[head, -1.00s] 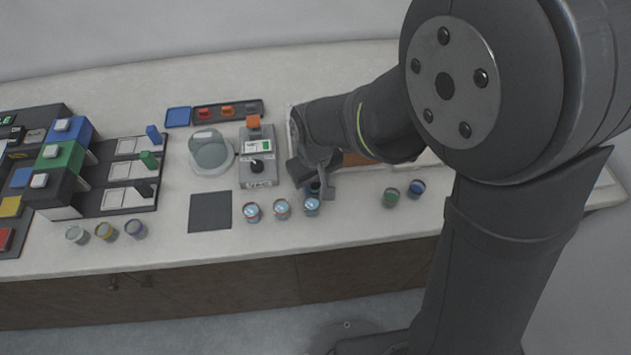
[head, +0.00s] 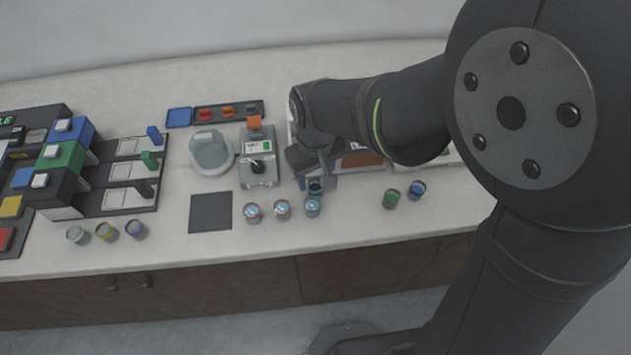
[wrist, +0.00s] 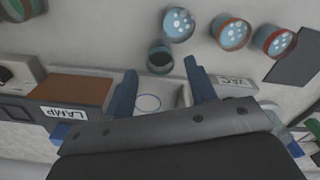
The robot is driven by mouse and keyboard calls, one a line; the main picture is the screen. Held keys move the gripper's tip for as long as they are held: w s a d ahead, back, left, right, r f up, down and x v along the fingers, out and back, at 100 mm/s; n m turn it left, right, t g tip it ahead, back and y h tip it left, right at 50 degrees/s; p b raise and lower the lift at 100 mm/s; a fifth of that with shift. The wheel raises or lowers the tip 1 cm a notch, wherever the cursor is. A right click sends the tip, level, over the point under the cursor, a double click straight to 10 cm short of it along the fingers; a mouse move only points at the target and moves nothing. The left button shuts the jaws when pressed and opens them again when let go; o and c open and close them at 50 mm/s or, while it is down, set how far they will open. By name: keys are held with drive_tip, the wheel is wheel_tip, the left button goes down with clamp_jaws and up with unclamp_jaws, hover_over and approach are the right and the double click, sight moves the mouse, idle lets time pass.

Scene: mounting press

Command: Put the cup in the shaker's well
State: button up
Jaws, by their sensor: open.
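A dark-rimmed cup (head: 316,187) with a dark inside stands just in front of my gripper (head: 317,178). In the wrist view the cup (wrist: 160,57) sits just beyond and between the tips of my open blue fingers (wrist: 160,70), with nothing held. A blue ring mark (wrist: 148,102) shows on a pale surface between the fingers. I cannot tell which device is the shaker, or whether the cup stands in a well; my gripper and arm hide part of the device behind it.
Three cups with pale dots (head: 282,208) stand close in front, left of a dark square mat (wrist: 300,50) in the wrist view. A green cup (head: 391,198) and a blue cup (head: 416,190) stand right. A lever box (head: 258,170) and round grey device (head: 210,153) stand left.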

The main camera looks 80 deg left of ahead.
drive_tip(key=shift+o, duration=0.6)
wheel_tip(320, 180, up, 8)
drive_tip(key=shift+f, duration=0.15)
drive_tip(key=w+a+r+m+g+h, duration=0.1)
drive_tip(key=w+a+r+m+h, duration=0.1)
drive_tip(key=a+r+m+h, duration=0.35)
drive_tip(key=m+y, duration=0.1)
drive_tip(key=m, duration=0.3)
hover_over(315, 184)
drive_tip(key=shift+n+g, duration=0.25)
drive_tip(key=shift+g, duration=0.15)
drive_tip(key=f, duration=1.2)
drive_tip(key=shift+w+a, duration=0.2)
drive_tip(key=shift+a, duration=0.1)
drive_tip(key=shift+y, duration=0.25)
drive_tip(key=shift+x, duration=2.9)
drive_tip(key=shift+w, duration=0.2)
drive_tip(key=c, duration=1.1)
